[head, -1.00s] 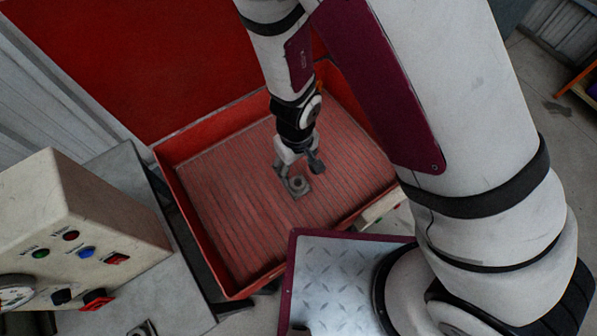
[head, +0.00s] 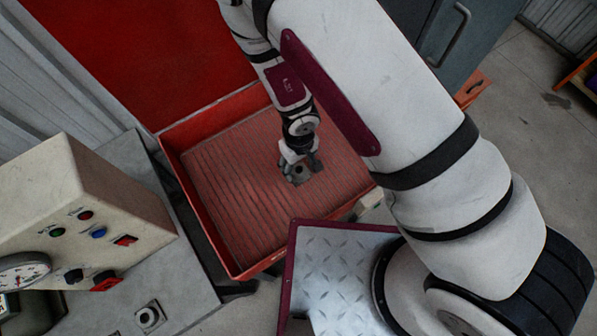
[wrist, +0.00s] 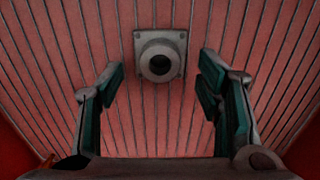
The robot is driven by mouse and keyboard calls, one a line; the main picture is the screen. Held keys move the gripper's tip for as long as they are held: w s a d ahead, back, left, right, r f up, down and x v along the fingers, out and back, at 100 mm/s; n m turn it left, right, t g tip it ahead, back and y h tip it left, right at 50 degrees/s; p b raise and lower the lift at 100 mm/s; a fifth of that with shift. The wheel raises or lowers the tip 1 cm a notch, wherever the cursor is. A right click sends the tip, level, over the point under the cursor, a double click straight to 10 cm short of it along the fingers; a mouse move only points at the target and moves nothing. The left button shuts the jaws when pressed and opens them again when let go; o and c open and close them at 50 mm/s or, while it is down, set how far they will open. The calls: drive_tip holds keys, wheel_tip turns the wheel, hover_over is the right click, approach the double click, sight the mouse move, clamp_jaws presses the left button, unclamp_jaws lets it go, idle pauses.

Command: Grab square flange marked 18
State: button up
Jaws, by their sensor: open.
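The square flange (head: 300,177) is a grey square plate with a round raised hub and a dark central bore. It lies on the ribbed floor of the red tray (head: 213,248). In the wrist view the flange (wrist: 161,56) sits a little beyond the fingertips, about midway between them, with holes at its corners. No number is readable on it. My gripper (head: 301,165) is open and just above the flange, covering part of it in the head view. In the wrist view the fingers of my gripper (wrist: 160,80) are apart with nothing between their pads.
The tray's raised red walls surround the flange, with clear ribbed floor around it. A beige control box (head: 85,205) with buttons and a gauge stands at left on a grey bench. Another square part with a round hub (head: 149,316) lies on that bench.

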sight(299, 168)
drive_tip(key=shift+f, duration=1.2)
clamp_jaws()
drive_tip(key=shift+r, duration=0.2)
wheel_tip(299, 168, up, 5)
drive_tip(key=shift+w+b, duration=0.15)
drive_tip(key=shift+b, duration=0.5)
drive_tip(key=shift+r+b, duration=0.7)
drive_tip(key=shift+r, duration=0.35)
drive_tip(key=shift+r+p, duration=0.3)
drive_tip(key=shift+r, duration=1)
